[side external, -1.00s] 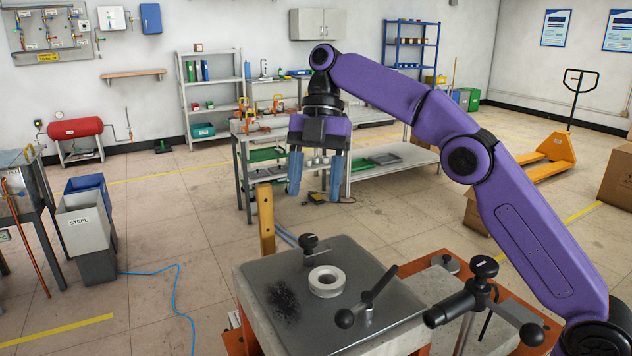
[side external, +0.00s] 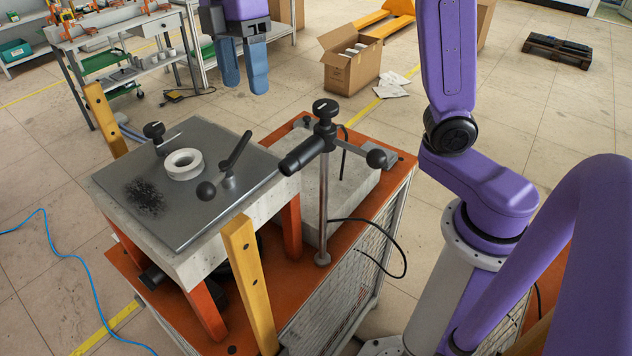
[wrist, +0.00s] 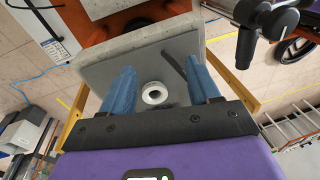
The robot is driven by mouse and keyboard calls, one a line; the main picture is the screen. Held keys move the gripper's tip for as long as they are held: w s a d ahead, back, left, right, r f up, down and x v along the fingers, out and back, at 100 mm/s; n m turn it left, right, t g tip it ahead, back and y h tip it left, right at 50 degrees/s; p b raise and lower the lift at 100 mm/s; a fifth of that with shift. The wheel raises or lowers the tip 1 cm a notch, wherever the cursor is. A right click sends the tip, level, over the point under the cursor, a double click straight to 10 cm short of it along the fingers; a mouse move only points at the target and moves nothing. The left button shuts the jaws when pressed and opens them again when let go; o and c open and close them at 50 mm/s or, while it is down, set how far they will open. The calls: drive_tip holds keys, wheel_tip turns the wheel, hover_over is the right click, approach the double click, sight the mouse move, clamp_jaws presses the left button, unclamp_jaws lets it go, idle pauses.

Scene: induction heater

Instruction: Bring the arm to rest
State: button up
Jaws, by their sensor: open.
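A white ring-shaped part (side external: 184,176) lies flat on the dark metal plate (side external: 205,225) atop a pale block. In the wrist view the ring (wrist: 154,101) shows between and beyond the two blue fingers. My gripper (side external: 244,88) hangs behind the plate in the side view, fingers pointing down, clear of the plate. In the wrist view my gripper (wrist: 161,70) has its fingers wide apart with nothing held between them. The top of my wrist is cut off by the side view's upper edge.
A clamp stand (side external: 324,190) with black knobs rises from the orange table (side external: 292,275). A black lever (side external: 238,150) stands up from the plate. Yellow posts (side external: 247,285) flank the block. A cardboard box (side external: 350,72) stands on open floor behind.

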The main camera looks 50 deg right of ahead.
drive_tip(key=s+d+f+m, duration=0.1)
drive_tip(key=s+d+f, duration=0.2)
drive_tip(key=s+f, duration=0.2)
drive_tip(key=s+d+f+m+t, duration=0.1)
drive_tip(key=s+d+f, duration=0.3)
drive_tip(key=s, duration=0.6)
drive_tip(key=s+d+f+m, duration=0.2)
drive_tip(key=s+d+f, duration=0.2)
drive_tip(key=s+f, duration=0.2)
drive_tip(key=shift+s+d+t+h, duration=0.15)
drive_tip(key=shift+s+t+h, duration=0.2)
drive_tip(key=shift+s, duration=0.5)
